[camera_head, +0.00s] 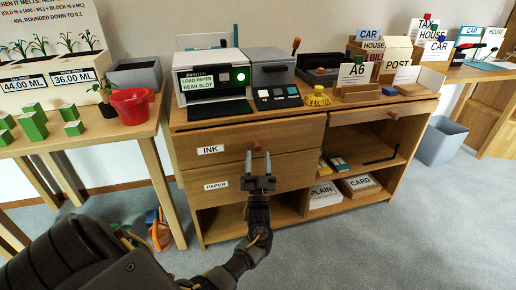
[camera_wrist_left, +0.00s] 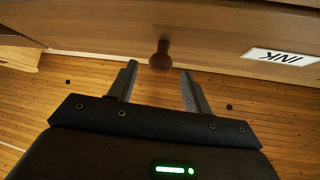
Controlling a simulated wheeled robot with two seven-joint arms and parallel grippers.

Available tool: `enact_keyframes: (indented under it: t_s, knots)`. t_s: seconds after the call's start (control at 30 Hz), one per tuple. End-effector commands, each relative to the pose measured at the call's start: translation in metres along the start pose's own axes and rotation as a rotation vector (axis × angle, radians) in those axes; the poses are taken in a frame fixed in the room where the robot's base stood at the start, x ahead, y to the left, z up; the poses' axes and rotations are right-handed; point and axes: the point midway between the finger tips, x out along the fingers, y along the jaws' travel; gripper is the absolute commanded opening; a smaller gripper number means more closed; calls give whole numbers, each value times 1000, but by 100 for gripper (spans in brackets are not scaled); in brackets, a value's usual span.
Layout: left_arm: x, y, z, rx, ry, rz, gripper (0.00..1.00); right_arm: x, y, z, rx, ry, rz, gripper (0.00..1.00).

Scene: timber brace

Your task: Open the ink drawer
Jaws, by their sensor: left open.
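The ink drawer (camera_head: 290,133) is a wooden front in the cabinet, with a white "INK" label (camera_head: 210,149). It looks shut in the head view. Its small brown knob (camera_head: 257,146) sticks out near the middle. My left gripper (camera_head: 260,162) is open in front of the cabinet, close to the knob. In the left wrist view the knob (camera_wrist_left: 161,55) lies just beyond and between the tips of my left gripper (camera_wrist_left: 159,74), with gaps at both sides. The upside-down label (camera_wrist_left: 283,57) is at the right there. My right gripper is not in view.
The paper drawer (camera_head: 240,184) is directly below. A printer (camera_head: 212,78), a grey box (camera_head: 268,68) and a yellow object (camera_head: 317,98) stand on the cabinet top. A side table at left holds a red bucket (camera_head: 131,105). Carpet (camera_head: 340,245) in front is clear at right.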

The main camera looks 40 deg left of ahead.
Motion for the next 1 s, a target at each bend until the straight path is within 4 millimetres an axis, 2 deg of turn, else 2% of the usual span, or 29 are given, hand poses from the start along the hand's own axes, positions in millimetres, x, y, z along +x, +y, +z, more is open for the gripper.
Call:
enact_keyframes:
  t_s: [0.1, 0.3, 0.67, 1.0]
  knots:
    - [20, 0, 0, 0, 2, -1, 49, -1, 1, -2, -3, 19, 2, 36]
    - [40, 0, 0, 0, 1, 0, 49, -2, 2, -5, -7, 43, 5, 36]
    - [45, 0, 0, 0, -1, 0, 49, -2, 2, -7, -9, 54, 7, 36]
    - [44, 0, 0, 0, -1, 0, 5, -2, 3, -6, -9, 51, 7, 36]
